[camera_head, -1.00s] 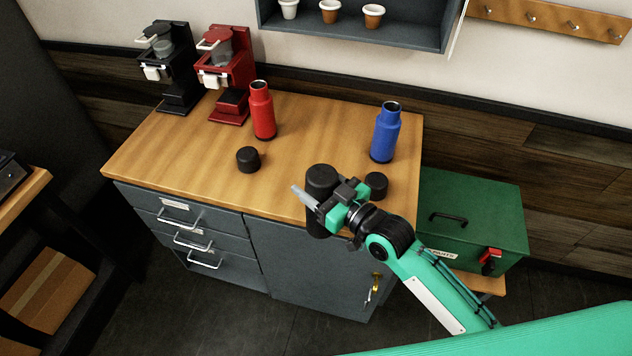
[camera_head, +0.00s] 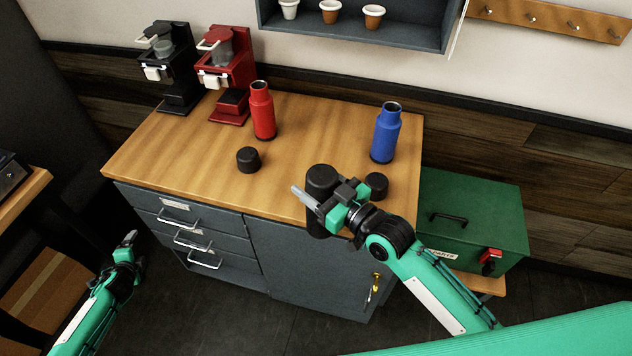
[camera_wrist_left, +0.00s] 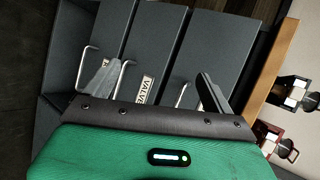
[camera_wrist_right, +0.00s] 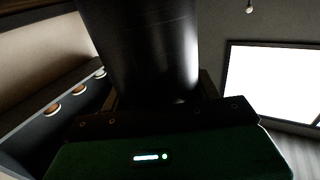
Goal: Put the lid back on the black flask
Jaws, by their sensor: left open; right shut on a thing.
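My right gripper (camera_head: 328,200) is shut on a black flask (camera_head: 322,182) at the counter's front edge; its lower part shows below the fingers, in front of the cabinet. Its upper end is broad, dark and closed; I cannot tell whether that is a lid or the base. The flask fills the top of the right wrist view (camera_wrist_right: 145,50). Two black lids lie on the counter, one left of centre (camera_head: 248,160), one just behind the right gripper (camera_head: 376,185). My left gripper (camera_head: 131,240) is open and empty, low in front of the drawers; its fingers show in the left wrist view (camera_wrist_left: 155,90).
A red flask (camera_head: 263,112) and a blue flask (camera_head: 385,135) stand open on the wooden counter (camera_head: 190,150). Black (camera_head: 175,75) and red (camera_head: 228,80) brewers stand at its back left. A green box (camera_head: 470,215) is right of the counter. The counter's left front is clear.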

